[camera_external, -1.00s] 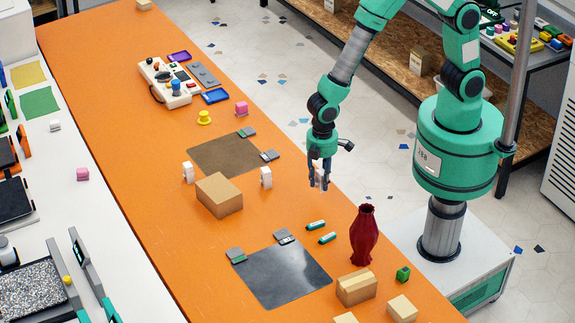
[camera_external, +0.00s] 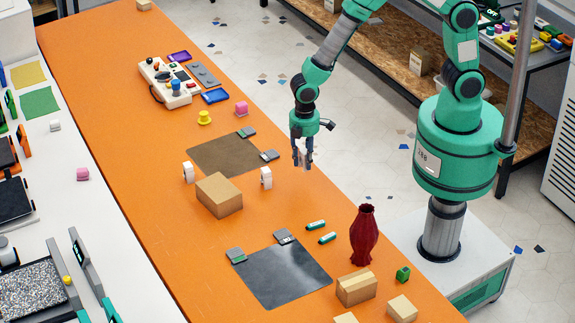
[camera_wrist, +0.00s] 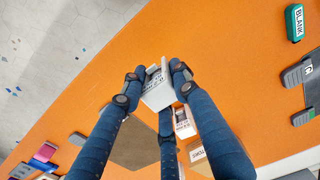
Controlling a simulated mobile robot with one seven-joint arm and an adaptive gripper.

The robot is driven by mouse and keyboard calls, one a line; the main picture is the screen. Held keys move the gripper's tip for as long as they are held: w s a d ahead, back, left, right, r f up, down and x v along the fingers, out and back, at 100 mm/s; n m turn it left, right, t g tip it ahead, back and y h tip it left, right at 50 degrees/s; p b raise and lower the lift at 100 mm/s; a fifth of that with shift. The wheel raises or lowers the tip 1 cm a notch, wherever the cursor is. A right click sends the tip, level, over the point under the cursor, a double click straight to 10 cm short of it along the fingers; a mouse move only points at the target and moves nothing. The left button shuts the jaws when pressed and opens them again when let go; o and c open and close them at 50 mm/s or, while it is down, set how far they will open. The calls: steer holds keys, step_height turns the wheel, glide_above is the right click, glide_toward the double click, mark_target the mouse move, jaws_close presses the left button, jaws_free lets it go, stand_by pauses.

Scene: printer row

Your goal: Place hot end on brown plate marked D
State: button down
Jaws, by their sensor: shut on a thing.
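My gripper (camera_external: 302,160) is shut on a small white block (camera_wrist: 157,88), which I take to be the hot end; the printing on it is not readable here. The gripper holds it in the air to the right of the brown plate (camera_external: 222,157), near the orange table's right edge. The brown plate lies flat on the table and is bare, with grey tags at its right corners; I cannot read a D on them. In the wrist view the brown plate (camera_wrist: 135,147) shows below the held block, partly hidden by my fingers.
Two similar white blocks stand near the plate, one left (camera_external: 188,172) and one right (camera_external: 266,177), with a cardboard box (camera_external: 219,195) between them. A dark plate (camera_external: 282,276), teal pieces (camera_external: 316,225) and a red vase (camera_external: 364,236) are nearer. A yellow piece (camera_external: 204,118) stands beyond.

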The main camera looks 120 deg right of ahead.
steer(key=s+d, duration=0.1)
steer(key=d, duration=0.3)
steer(key=s+d, duration=0.2)
steer(key=d, duration=0.3)
steer(key=s+d, duration=0.2)
steer(key=d, duration=0.3)
steer(key=shift+d+r, duration=0.1)
steer(key=shift+d, duration=0.1)
steer(key=shift+w, duration=0.1)
steer(key=b, duration=0.2)
glide_above(250, 153)
steer(key=shift+s+a+f, duration=0.25)
steer(key=shift+s+f, duration=0.1)
steer(key=shift+f, duration=0.3)
steer(key=shift+w+d+f, duration=0.1)
steer(key=shift+w+d, duration=0.1)
steer(key=shift+w, duration=0.2)
steer(key=shift+f+b, duration=0.65)
steer(key=shift+f, duration=1.1)
steer(key=shift+f, duration=0.1)
